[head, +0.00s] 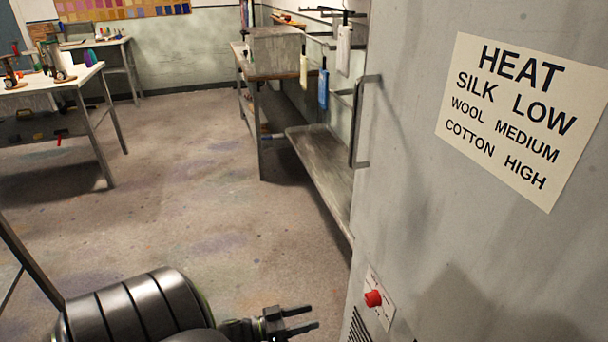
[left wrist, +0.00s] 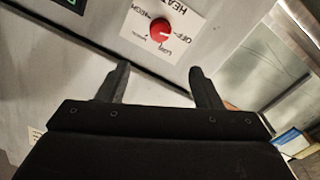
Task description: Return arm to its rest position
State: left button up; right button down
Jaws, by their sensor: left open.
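My left gripper (head: 308,318) is at the bottom of the head view, with its two fingers apart and nothing between them. In the left wrist view its fingers (left wrist: 157,92) are spread, with bare grey panel seen between and beyond them. The red knob (head: 373,298) sits on a white label on the grey cabinet, to the right of the gripper. The knob (left wrist: 161,31) also shows in the left wrist view, ahead of the fingers and apart from them. My right gripper is in neither view.
A tall grey cabinet (head: 420,210) with a heat-setting sign (head: 522,118) fills the right side. A metal shelf (head: 322,165) and a workbench stand behind it. A white table (head: 60,85) stands at the far left. The floor (head: 200,190) between is clear.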

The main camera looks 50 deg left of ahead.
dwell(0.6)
pick_arm(q)
jog(key=s+f+n+g+y, duration=0.1)
jog(key=s+f+g+y, duration=0.3)
jog(key=f, duration=0.6)
jog(key=s+f+n+g+y, duration=0.1)
jog(key=s+f+g+y, duration=0.2)
jog(key=s+f+y, duration=0.5)
jog(key=s+d+f+g+h, duration=0.1)
jog(key=s+d+f+g, duration=0.1)
jog(key=s, duration=0.4)
jog(key=s+d+f+m+g+h, duration=0.1)
jog(key=s+d+f+g, duration=0.2)
jog(key=s+d+f, duration=0.1)
jog(key=s+d+f+g+h, duration=0.1)
jog(key=s+d+f+g, duration=0.2)
jog(key=s+f, duration=0.3)
jog(key=shift+s+d+f+m+h, duration=0.2)
jog(key=shift+s+m+h, duration=0.1)
jog(key=shift+s, duration=0.5)
